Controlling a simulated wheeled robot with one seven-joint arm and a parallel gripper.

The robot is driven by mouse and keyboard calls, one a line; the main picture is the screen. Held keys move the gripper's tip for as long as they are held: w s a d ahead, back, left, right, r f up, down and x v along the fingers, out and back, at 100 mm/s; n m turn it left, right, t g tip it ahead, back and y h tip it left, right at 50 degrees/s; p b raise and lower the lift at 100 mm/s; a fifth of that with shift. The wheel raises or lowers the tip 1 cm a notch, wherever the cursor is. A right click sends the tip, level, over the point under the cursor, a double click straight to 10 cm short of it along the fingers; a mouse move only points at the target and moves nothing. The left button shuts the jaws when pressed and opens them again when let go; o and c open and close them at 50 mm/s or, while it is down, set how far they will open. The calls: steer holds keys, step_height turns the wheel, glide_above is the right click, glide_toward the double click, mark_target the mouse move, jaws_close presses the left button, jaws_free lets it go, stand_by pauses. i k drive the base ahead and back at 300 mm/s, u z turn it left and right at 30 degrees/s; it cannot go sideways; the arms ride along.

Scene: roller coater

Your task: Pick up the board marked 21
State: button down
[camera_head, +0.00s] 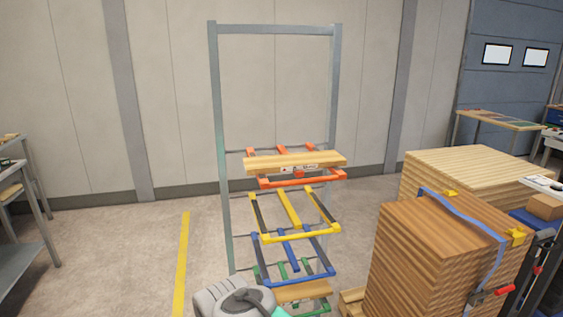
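A light wooden board (275,161) lies across the red rack level. A small pale label with dark marks is on its front edge, too small to read. A second wooden board (300,291) lies low on the green level, partly cut off from clear view near the bottom edge. No number 21 can be read on either board. A grey-white part of my arm with a teal patch shows at the bottom centre, in front of the rack. My gripper's fingers are not in view.
The tall grey metal rack (214,120) has red, yellow, blue and green levels; yellow and blue are bare. A strapped stack of boards (415,260) stands close on the right, a lighter stack (470,165) behind it. Floor left of the rack is clear, with a yellow line (182,260).

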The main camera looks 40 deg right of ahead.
mark_target(287, 163)
steer(key=u, duration=0.45)
steer(key=i, duration=0.4)
steer(key=u, duration=0.75)
steer(key=i, duration=0.8)
steer(key=z, duration=0.55)
steer(key=i, duration=0.55)
steer(key=z, duration=0.6)
